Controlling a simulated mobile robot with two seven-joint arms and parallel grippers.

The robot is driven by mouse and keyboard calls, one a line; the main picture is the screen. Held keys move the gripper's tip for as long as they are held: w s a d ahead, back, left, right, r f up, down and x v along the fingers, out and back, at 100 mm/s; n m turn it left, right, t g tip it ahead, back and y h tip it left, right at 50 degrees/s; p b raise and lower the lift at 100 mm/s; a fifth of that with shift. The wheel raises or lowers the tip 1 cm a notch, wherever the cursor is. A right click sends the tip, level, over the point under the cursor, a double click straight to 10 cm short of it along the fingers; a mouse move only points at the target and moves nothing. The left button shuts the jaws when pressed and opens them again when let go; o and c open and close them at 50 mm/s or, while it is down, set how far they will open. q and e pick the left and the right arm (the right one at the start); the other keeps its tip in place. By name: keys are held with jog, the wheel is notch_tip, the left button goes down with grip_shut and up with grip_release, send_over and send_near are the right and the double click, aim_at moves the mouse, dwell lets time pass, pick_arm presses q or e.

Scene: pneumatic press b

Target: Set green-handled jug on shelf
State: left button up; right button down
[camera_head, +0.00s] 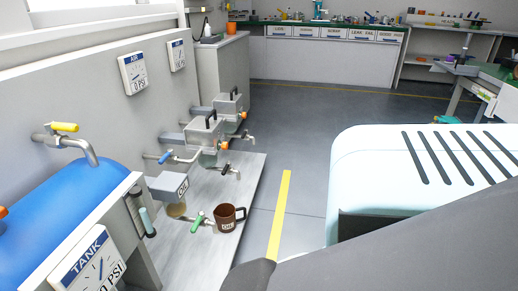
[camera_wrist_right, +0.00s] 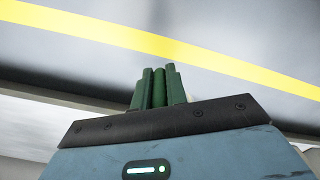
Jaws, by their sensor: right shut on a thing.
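In the right wrist view my right gripper (camera_wrist_right: 158,85) is shut, with a narrow green piece between its green fingers. This looks like the handle of the green-handled jug (camera_wrist_right: 158,88); the jug's body is hidden. The gripper is over the floor near the yellow line. In the head view my right arm covers the lower right, and its gripper and the jug do not show. A low light-grey shelf (camera_head: 240,190) runs under the valves. My left gripper is not in view.
An oil box (camera_head: 168,187), grey valve boxes (camera_head: 207,130) and a blue tank (camera_head: 75,205) line the left. The grey floor (camera_head: 310,130) is open, with a yellow line (camera_head: 281,210).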

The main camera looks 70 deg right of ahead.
jog(key=shift+w+a+f+b, duration=0.15)
jog(key=shift+w+b, duration=0.25)
jog(key=shift+w, duration=0.85)
jog(key=shift+w+a+f+b, duration=0.1)
jog(key=shift+w+f+b, duration=0.2)
jog(key=shift+w, duration=0.9)
jog(key=shift+w+a+f+b, duration=0.1)
jog(key=shift+w+b, duration=0.35)
jog(key=shift+w, duration=0.8)
jog(key=w+b, duration=0.2)
jog(key=w, duration=0.5)
jog(key=shift+w+a+b, duration=0.25)
jog(key=shift+b, duration=0.05)
jog(key=shift+p, duration=0.4)
jog(key=shift+f+b, duration=0.3)
jog(key=shift+f, duration=0.2)
